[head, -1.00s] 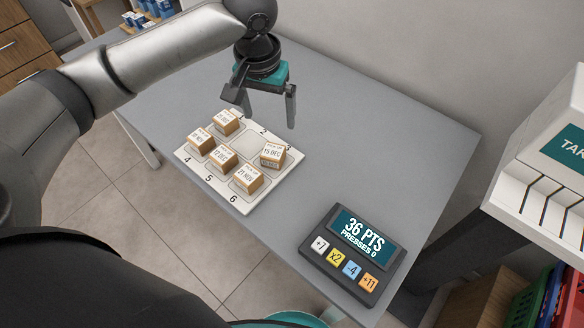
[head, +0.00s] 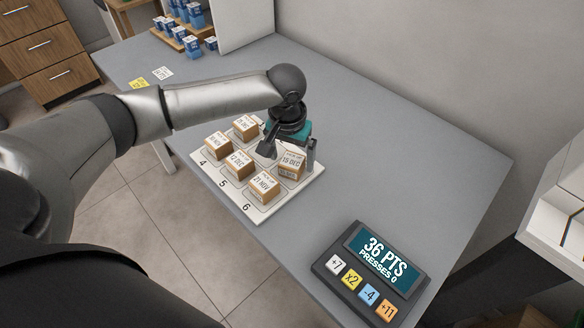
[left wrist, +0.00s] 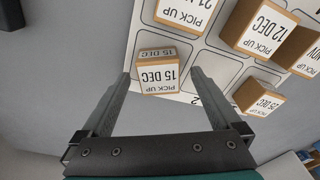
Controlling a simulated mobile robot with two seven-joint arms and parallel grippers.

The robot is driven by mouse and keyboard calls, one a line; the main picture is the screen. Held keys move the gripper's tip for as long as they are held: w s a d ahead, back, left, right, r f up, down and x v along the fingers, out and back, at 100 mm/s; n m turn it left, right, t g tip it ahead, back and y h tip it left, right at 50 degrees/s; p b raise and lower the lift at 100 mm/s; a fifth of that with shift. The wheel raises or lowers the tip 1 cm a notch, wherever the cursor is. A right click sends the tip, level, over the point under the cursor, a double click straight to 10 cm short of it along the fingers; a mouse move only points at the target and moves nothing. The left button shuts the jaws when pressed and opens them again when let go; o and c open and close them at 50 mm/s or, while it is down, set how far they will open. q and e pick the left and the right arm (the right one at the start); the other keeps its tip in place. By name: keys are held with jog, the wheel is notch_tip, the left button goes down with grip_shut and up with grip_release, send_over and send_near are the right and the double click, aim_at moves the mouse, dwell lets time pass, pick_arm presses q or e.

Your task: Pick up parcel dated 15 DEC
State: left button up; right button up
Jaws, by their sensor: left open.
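The parcel dated 15 DEC (head: 291,168) is a small brown box with a white label, at the right end of the white numbered tray (head: 258,212). My left gripper (head: 289,152) is open and low over this parcel, partly in front of it. In the left wrist view, the 15 DEC parcel (left wrist: 157,78) lies between the spread fingertips (left wrist: 160,74), with a gap visible at each side. Nothing is held. My right gripper is not in view.
Other parcels stand close by on the tray, including 12 DEC (head: 240,165) and 21 NOV (head: 263,187). A dark keypad device reading 36 PTS (head: 378,262) stands at the front right. Blue boxes (head: 195,18) are at the back left. The counter right of the tray is clear.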

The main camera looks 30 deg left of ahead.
pick_arm(q)
jog(key=shift+f, duration=0.7)
jog(key=shift+c, duration=0.4)
jog(key=c, duration=1.4)
